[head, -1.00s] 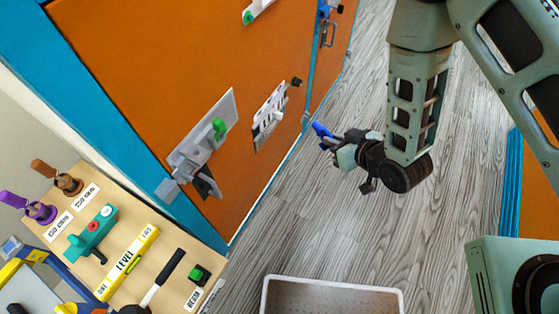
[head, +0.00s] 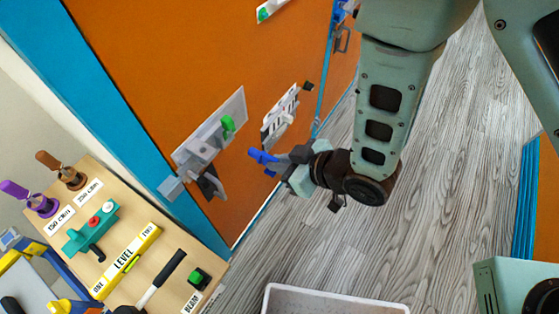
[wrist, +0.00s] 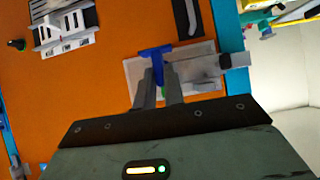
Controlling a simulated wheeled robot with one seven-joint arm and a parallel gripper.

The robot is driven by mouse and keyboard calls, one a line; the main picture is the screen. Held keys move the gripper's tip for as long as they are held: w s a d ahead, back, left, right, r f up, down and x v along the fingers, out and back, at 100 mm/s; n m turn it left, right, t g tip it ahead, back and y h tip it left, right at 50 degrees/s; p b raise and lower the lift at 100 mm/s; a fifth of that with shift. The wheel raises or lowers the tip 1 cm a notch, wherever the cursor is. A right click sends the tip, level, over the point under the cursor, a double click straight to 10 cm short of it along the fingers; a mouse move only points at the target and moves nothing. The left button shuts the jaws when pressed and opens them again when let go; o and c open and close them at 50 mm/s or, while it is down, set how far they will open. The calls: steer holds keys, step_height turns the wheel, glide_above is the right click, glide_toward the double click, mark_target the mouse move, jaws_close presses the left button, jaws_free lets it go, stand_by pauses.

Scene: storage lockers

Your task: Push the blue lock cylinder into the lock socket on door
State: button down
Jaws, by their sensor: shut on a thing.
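The blue lock cylinder (head: 263,158) is held in the fingertips of my gripper (head: 283,160), with its blue end toward the orange door (head: 150,60). In the wrist view the blue cylinder (wrist: 156,56) shows between the two fingers of my gripper (wrist: 160,80), in front of a grey plate. The lock plate (head: 232,108) on the door carries a grey latch block and a green part (head: 228,123). My gripper is to the right of this plate and apart from it in the head view. The socket opening cannot be made out.
A second white slotted fitting (head: 280,117) is on the door behind my gripper. A wooden board (head: 75,205) with tools and labels stands at the lower left. A white tray (head: 335,292) is at the bottom. Open floor lies to the right.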

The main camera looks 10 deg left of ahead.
steer(key=w+a, duration=0.3)
steer(key=a, duration=0.4)
steer(key=shift+a, duration=0.35)
stand_by(0.5)
steer(key=shift+w+a+b, duration=0.15)
steer(key=shift+b, duration=0.15)
stand_by(0.6)
steer(key=c, duration=1.4)
jaws_free()
steer(key=p+v, duration=1.1)
steer(key=v, duration=0.6)
steer(key=shift+r, duration=0.3)
steer(key=shift+f, duration=0.1)
